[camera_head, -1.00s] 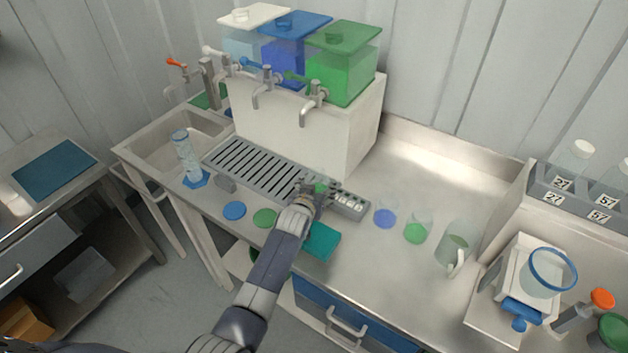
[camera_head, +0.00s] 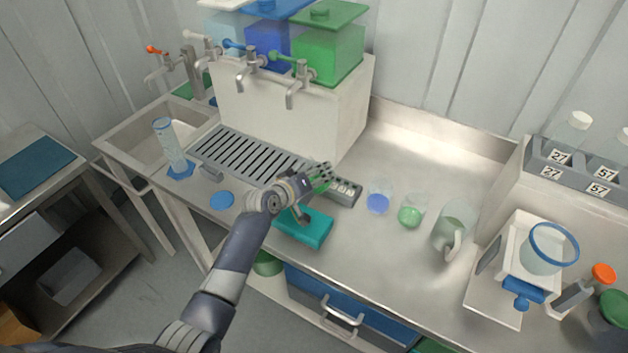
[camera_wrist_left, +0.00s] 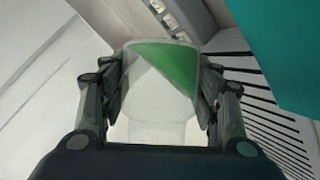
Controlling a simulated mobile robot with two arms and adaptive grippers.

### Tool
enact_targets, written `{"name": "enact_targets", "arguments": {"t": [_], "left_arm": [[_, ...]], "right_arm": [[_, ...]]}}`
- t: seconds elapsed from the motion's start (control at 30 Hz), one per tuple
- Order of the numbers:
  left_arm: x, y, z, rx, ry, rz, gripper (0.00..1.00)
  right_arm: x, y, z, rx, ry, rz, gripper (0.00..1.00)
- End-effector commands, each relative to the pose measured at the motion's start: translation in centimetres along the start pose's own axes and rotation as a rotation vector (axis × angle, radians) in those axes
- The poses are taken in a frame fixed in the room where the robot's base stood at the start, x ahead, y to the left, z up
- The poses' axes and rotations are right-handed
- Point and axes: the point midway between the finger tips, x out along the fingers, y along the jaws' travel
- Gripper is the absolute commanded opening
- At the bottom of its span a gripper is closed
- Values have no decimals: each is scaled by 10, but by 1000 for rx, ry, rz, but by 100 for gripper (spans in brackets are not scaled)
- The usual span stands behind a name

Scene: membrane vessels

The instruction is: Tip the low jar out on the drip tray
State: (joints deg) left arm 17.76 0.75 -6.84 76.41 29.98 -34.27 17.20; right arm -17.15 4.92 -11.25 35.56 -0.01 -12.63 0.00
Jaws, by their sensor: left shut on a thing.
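My left gripper (camera_head: 318,180) is shut on a low clear jar with green liquid, over the right end of the drip tray (camera_head: 240,158). In the left wrist view the jar (camera_wrist_left: 160,100) sits between both fingers. Its green liquid (camera_wrist_left: 172,65) lies slanted against one side near the rim, so the jar is tilted. In the head view the fingers mostly hide the jar, with only a bit of green showing. I cannot see liquid falling. The slotted tray also shows at the right of the wrist view (camera_wrist_left: 262,122). My right gripper is not in view.
Blue (camera_head: 377,203) and green (camera_head: 409,216) vessels and a mug (camera_head: 452,228) stand to the right. Taps (camera_head: 298,85) hang above the tray.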

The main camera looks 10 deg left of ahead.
Motion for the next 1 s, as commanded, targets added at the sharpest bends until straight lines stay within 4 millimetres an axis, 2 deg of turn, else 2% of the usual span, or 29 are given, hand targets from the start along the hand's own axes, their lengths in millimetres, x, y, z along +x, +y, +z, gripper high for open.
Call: {"name": "enact_targets", "arguments": {"t": [0.03,0.63,1.0], "left_arm": [[1,-1,1,-19,-2,11,27],[4,-2,7,-238,-52,118,27],[-5,11,-7,-535,-118,262,27]], "right_arm": [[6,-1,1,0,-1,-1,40],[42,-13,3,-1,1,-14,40],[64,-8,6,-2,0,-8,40]]}}
